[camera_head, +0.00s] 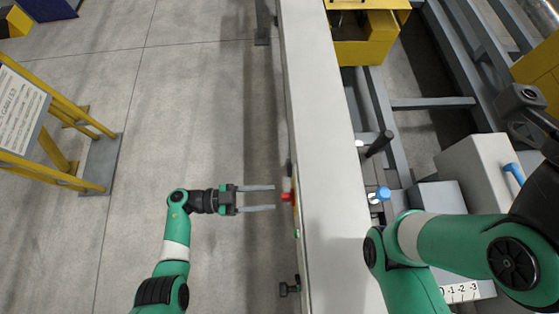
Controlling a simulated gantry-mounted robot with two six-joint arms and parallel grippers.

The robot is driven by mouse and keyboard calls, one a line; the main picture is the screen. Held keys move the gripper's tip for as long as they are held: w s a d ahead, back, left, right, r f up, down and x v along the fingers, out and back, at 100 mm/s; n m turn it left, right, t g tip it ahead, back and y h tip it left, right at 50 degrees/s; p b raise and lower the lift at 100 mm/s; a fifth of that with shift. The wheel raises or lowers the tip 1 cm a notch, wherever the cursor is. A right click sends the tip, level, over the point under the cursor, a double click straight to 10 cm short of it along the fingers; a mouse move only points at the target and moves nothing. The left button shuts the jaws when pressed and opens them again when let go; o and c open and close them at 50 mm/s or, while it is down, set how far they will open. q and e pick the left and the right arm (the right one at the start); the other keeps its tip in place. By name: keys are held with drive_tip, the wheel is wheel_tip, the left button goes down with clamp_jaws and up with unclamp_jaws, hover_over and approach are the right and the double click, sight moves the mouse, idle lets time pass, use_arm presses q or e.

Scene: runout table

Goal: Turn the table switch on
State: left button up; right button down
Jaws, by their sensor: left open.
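The long pale grey table (325,110) runs top to bottom through the middle of the view. On its left side face sits a small red knob (286,197) with a bit of yellow behind it. A small green button (297,233) is just below the knob in the picture. My left gripper (274,198) is open and empty, its two fingers pointing right at the knob. The fingertips appear just short of the knob, one above and one below its line; depth is hard to judge. My right arm (450,240) is at the lower right, its gripper out of view.
A small dark fitting (289,289) sticks out from the table's left side lower down. A blue-topped handle (379,194) and a grey metal frame (430,103) are right of the table. A yellow rail with a sign (18,108) stands left. Floor around my left arm is clear.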

sight(287, 198)
use_arm(q)
drive_tip(key=d, duration=0.4)
drive_tip(key=shift+w, duration=0.3)
clamp_jaws()
